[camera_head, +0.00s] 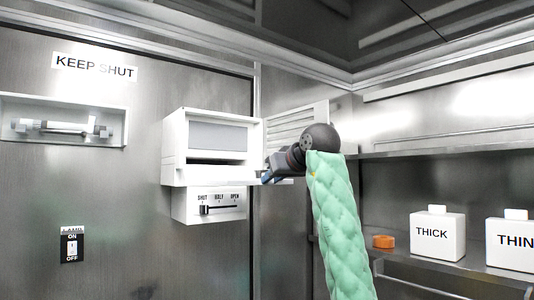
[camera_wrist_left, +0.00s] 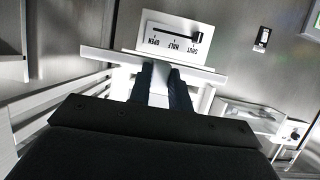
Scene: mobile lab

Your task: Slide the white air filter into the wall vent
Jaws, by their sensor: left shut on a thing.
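The wall vent (camera_head: 179,142) is a white box on the metal wall, with a grey panel and a dark slot across its front. Its louvred door (camera_head: 297,122) stands open at the right. My left gripper (camera_head: 266,177) is at the vent's lower right front, shut on a white piece, which I take as the white air filter (camera_wrist_left: 159,84); it shows between the fingers in the left wrist view. A long white bar (camera_wrist_left: 108,57) crosses just beyond the fingertips. I cannot tell whether it belongs to filter or vent, nor how deep the filter sits. My right gripper is out of view.
A SHUT/HALF/OPEN slider panel (camera_head: 224,209) is right below the vent. A lamp switch (camera_head: 72,246) and a recessed niche (camera_head: 65,105) are on the wall at left. White THICK (camera_head: 438,235) and THIN (camera_head: 513,250) containers and an orange object (camera_head: 383,242) stand on the right shelf.

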